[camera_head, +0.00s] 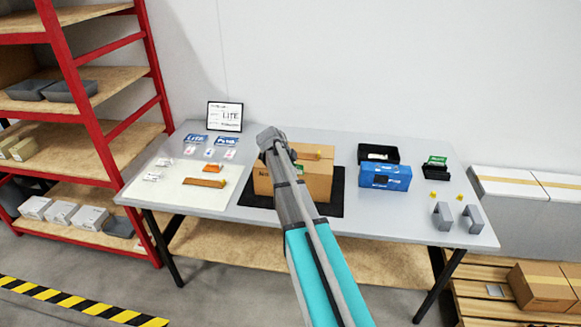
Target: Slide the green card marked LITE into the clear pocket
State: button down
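A small green card (437,160) lies in or on a black holder (433,171) at the right rear of the table; its print is too small to read. I cannot make out the clear pocket. An open cardboard-coloured box (318,180) stands on a black mat (333,208) at the table's middle, partly behind my arm. My arm reaches up from the bottom to the box's left side. My gripper is not clearly visible at the arm's far end, and its fingers cannot be made out.
A framed sign (225,116) reading LITE stands at the rear left, with blue cards before it. A white mat (203,196) holds small parts. A blue box (386,177), a black bin (378,153) and grey brackets (442,216) stand right. A red shelf (100,120) is left.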

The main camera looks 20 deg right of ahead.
jog(key=shift+w+a, duration=0.15)
jog(key=shift+a, duration=0.1)
jog(key=shift+f, duration=0.1)
jog(key=shift+f, duration=0.15)
notch_tip(320, 180, down, 6)
jog(key=b, duration=0.6)
dwell(0.4)
jog(key=shift+w+f+b, duration=0.15)
jog(key=shift+f+b, duration=0.95)
jog(key=shift+b, duration=0.25)
dwell(2.6)
jog(key=c, duration=0.7)
grip_release()
